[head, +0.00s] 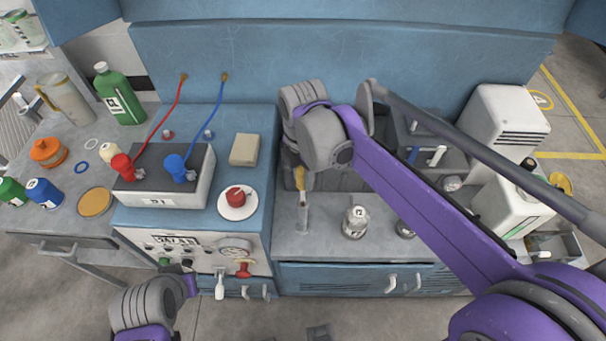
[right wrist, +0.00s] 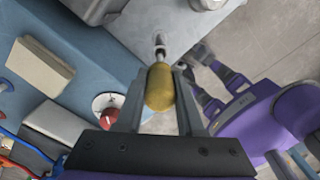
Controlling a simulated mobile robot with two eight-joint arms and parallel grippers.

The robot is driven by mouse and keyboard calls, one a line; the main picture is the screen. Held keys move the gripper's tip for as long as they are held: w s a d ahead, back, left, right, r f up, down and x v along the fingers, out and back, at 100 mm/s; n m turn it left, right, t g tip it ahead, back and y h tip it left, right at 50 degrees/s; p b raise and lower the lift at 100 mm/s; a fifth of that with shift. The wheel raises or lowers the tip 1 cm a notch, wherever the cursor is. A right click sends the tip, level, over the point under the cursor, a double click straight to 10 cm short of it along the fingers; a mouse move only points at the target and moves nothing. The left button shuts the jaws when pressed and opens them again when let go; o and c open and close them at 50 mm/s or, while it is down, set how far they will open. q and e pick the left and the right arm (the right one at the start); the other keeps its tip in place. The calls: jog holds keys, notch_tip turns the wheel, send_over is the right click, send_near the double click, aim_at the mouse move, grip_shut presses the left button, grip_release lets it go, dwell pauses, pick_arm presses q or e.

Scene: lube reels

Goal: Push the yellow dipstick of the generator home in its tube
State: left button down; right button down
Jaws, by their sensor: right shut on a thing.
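The yellow dipstick (right wrist: 160,88) has a rounded yellow grip, held between the two fingers of my right gripper (right wrist: 158,108) in the right wrist view. In the head view a bit of its yellow (head: 300,180) shows below my right wrist, which hides most of the gripper. A pale upright tube (head: 303,212) stands on the generator deck directly below it. The dipstick's lower end is in line with the tube; how deep it sits I cannot tell. My left arm's wrist (head: 150,303) is low at the left; its fingers are not clear.
A grey block with red and blue clamps (head: 165,175) and a red knob on a white disc (head: 237,200) stand left. A round metal cap (head: 355,222) sits right of the tube. My right forearm crosses over the deck. The tan block (head: 244,150) lies behind the knob.

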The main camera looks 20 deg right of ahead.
aim_at(303, 196)
jog(key=shift+f+b, duration=1.35)
jog(key=shift+f, duration=1.05)
jog(key=shift+f, duration=0.1)
jog(key=shift+f+b, duration=1.2)
jog(key=shift+f, duration=0.55)
jog(key=shift+c, duration=2.2)
grip_release()
notch_tip(303, 196, up, 11)
jog(key=shift+f+p, duration=0.1)
jog(key=shift+p, duration=0.55)
